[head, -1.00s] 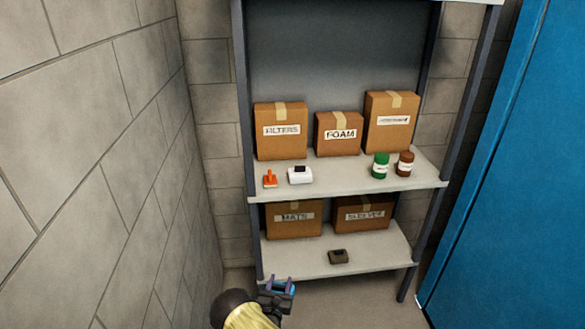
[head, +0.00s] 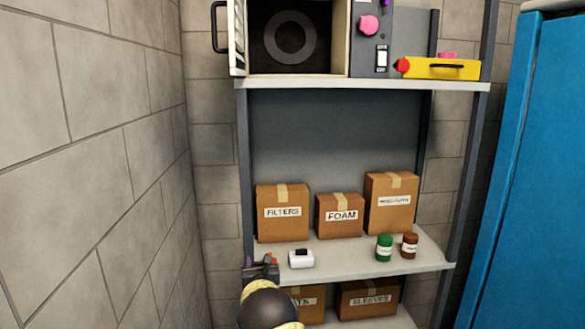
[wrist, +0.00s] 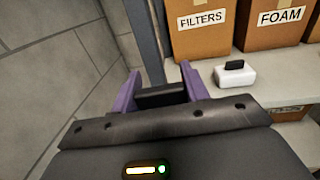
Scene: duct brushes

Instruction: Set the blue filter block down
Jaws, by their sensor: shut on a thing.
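My gripper (head: 261,268) is at the left front of the middle shelf in the head view, near the left post. In the wrist view its purple fingers (wrist: 163,90) are shut on a dark piece (wrist: 162,96), which I take to be part of the blue filter block. No blue of the block shows now; its body is hidden by my gripper. Whether it touches the shelf cannot be told.
The middle shelf (head: 345,262) holds a white block with a dark top (head: 301,259), green (head: 384,247) and brown (head: 409,245) jars and several cartons behind. An open duct box (head: 290,35) and yellow case (head: 440,69) stand on the top shelf. A wall (head: 90,180) is close left.

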